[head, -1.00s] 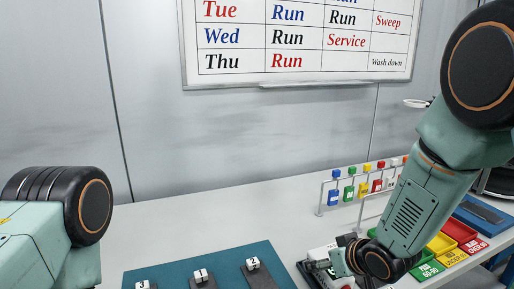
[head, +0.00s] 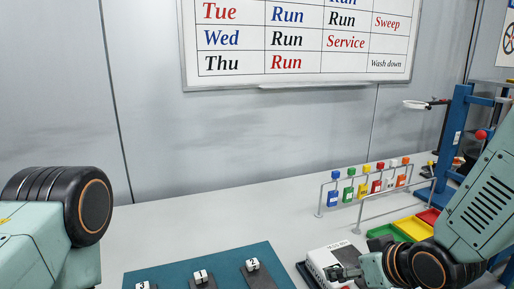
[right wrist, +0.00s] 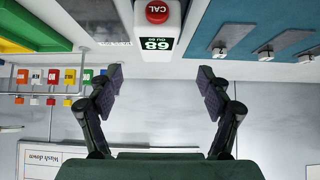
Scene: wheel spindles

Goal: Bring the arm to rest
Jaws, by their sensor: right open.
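My right arm (head: 478,215) comes in from the right in the head view, bent low over the bench. Its gripper (head: 345,273) is small there, near a white device. In the right wrist view the gripper (right wrist: 161,82) is open and empty, its two dark padded fingers wide apart. The white device (right wrist: 152,52), with a red CAL button and a display, shows beyond the fingers. My left arm (head: 45,230) shows at the left edge; its gripper is out of view.
A blue mat (head: 225,264) holds grey blocks with numbered cubes. A rack (head: 340,200) with coloured tags stands behind the white device (head: 318,258). A yellow tray (head: 414,228), a red tray (head: 430,215) and a blue frame (head: 455,130) are at right. The left back bench is clear.

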